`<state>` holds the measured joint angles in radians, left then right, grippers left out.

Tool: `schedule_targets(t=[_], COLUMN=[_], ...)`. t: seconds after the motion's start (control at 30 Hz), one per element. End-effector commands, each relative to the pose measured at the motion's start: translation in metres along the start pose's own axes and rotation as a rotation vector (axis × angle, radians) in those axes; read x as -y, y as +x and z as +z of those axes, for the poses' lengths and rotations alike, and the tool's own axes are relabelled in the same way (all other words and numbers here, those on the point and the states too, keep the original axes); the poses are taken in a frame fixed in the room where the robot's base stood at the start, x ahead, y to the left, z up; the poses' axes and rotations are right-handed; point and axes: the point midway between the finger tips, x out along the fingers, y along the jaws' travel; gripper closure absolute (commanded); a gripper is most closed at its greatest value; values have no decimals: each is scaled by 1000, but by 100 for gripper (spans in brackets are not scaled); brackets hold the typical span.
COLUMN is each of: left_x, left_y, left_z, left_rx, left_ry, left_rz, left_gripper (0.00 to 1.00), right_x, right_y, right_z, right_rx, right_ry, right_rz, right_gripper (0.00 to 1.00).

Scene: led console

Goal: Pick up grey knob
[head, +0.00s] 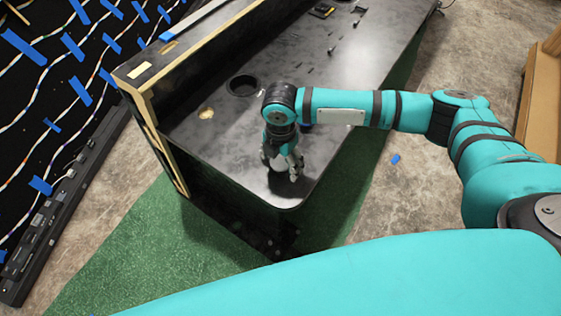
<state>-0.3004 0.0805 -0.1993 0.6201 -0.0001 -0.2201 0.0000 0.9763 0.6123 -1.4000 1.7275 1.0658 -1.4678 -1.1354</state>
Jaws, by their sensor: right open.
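My right gripper (283,168) points down over the near end of the black console top (255,185), close to its rounded front corner. Its fingers look apart and I see nothing held between them. I cannot make out the grey knob for certain; it may be hidden by the gripper or wrist. Several small dark parts (331,50) lie farther back on the console top, too small to tell apart. My left gripper is not in view.
A round hole (242,86) and a pale worn patch (206,113) lie left of my right wrist. A raised wood-edged ledge (160,62) bounds the console's left side. A dark panel with cables and blue tape (70,45) stands at far left.

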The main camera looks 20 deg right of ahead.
Motion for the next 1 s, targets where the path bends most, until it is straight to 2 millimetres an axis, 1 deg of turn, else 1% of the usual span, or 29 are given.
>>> schedule_targets(t=[0.07, 0.1, 0.53, 0.57, 0.83, 1.0], left_x=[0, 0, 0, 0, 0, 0], left_y=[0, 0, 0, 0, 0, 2], left_z=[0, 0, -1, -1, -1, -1], left_rx=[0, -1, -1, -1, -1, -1], left_ry=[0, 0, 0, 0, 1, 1], left_rz=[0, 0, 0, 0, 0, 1], left_gripper=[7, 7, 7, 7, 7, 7], right_x=[0, 0, 0, 0, 0, 0], right_y=[0, 0, -1, -1, -2, -13], right_z=[0, 0, 0, 0, 0, 0], right_rx=[0, 0, 0, 0, 0, -1], right_ry=[0, 0, 1, 1, 1, 1], right_rz=[0, 0, -1, 0, 0, 2], right_gripper=[22, 24, 80, 82, 83, 83])
